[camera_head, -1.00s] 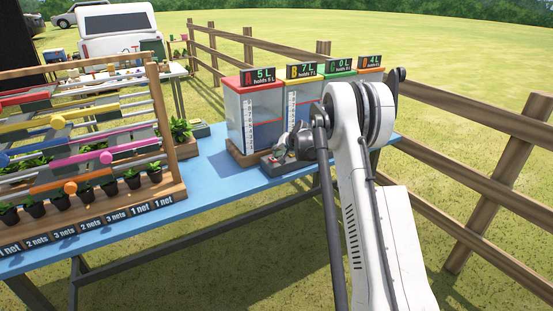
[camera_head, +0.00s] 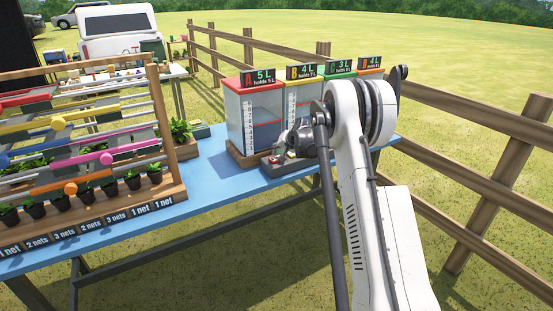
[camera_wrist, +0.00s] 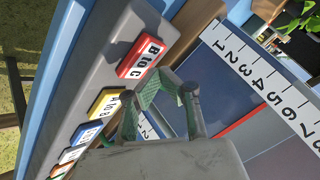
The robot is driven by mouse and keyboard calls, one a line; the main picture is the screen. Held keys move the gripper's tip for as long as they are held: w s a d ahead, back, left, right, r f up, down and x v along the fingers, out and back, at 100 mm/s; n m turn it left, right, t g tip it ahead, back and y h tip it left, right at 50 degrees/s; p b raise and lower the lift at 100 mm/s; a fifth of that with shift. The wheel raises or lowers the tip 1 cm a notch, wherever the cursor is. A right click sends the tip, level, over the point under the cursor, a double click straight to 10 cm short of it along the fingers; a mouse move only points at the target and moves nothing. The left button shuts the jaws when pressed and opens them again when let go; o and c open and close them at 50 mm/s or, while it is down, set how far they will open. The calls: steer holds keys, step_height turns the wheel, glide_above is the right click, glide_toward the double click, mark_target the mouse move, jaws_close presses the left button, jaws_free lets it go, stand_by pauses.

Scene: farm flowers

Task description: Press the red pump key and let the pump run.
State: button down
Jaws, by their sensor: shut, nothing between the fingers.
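The red pump key (camera_wrist: 143,58), labelled "B to C", sits on the grey key panel (camera_wrist: 105,65) in the wrist view. My gripper (camera_wrist: 168,86) is shut and empty, its green fingertips close beside the red key. I cannot tell whether they touch it. In the head view my gripper (camera_head: 298,142) hangs low over the key panel (camera_head: 277,168) in front of the tanks. The red-lidded tank A (camera_head: 254,115) reads 5 L. The yellow-lidded tank B (camera_head: 303,94) reads 4 L, the green-lidded tank (camera_head: 340,73) 3 L, the orange-lidded tank (camera_head: 369,72) 4 L.
A yellow key (camera_wrist: 106,104) and further keys lie along the panel. A wooden rack (camera_head: 160,120) with coloured rails and potted seedlings stands at left. A wooden fence (camera_head: 480,110) runs behind.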

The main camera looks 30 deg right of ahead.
steer(key=shift+r, duration=0.2)
steer(key=shift+r+p, duration=0.8)
steer(key=shift+r, duration=1.55)
